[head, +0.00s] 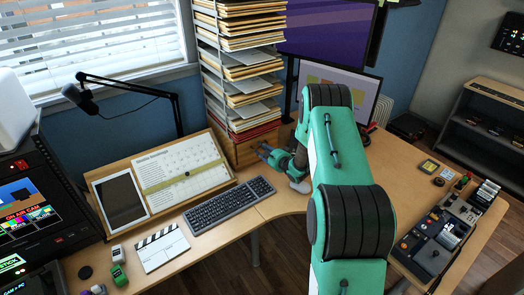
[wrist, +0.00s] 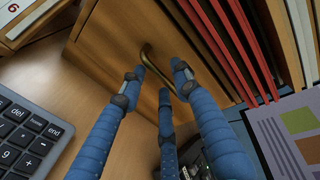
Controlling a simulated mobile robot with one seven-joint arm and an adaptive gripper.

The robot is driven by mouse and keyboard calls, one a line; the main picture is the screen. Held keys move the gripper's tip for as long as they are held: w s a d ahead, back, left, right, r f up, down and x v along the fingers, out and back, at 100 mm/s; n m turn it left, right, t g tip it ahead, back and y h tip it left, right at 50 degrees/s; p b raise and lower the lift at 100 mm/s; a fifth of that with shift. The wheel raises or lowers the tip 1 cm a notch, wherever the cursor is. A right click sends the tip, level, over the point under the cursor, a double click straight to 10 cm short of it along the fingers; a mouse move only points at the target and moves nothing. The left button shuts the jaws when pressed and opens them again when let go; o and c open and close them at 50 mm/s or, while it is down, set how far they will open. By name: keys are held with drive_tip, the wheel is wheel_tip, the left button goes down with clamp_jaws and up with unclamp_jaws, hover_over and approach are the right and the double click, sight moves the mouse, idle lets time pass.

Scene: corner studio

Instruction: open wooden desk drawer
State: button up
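The wooden drawer unit (head: 238,151) stands on the desk under a tall rack of papers. In the wrist view its wooden drawer front (wrist: 120,38) carries a curved brass handle (wrist: 152,67); the drawer looks shut. My gripper (head: 264,151) is at the front of the unit in the head view. In the wrist view my gripper (wrist: 158,78) has its blue fingers spread, with fingertips on both sides of the handle and very close to it. I cannot tell whether they touch it. My arm hides part of the desk in the head view.
A black keyboard (head: 231,205) lies left of my gripper. A monitor (head: 345,90) stands behind my arm at the right. The rack of papers (head: 240,65) rises above the drawer unit. A calendar board (head: 182,168) leans left of the unit. Bare desk lies before the drawer.

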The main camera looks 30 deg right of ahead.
drive_tip(key=shift+c, duration=0.5)
clamp_jaws()
drive_tip(key=shift+s, duration=0.15)
drive_tip(key=f+p+v, duration=0.2)
drive_tip(key=p+v, duration=0.1)
drive_tip(key=v, duration=0.6)
drive_tip(key=s+f+p+v, duration=0.1)
drive_tip(key=f+p+v, duration=0.1)
drive_tip(key=v, duration=0.8)
drive_tip(key=shift+s+p, duration=0.25)
drive_tip(key=shift+p, duration=0.35)
drive_tip(key=shift+o, duration=0.5)
unclamp_jaws()
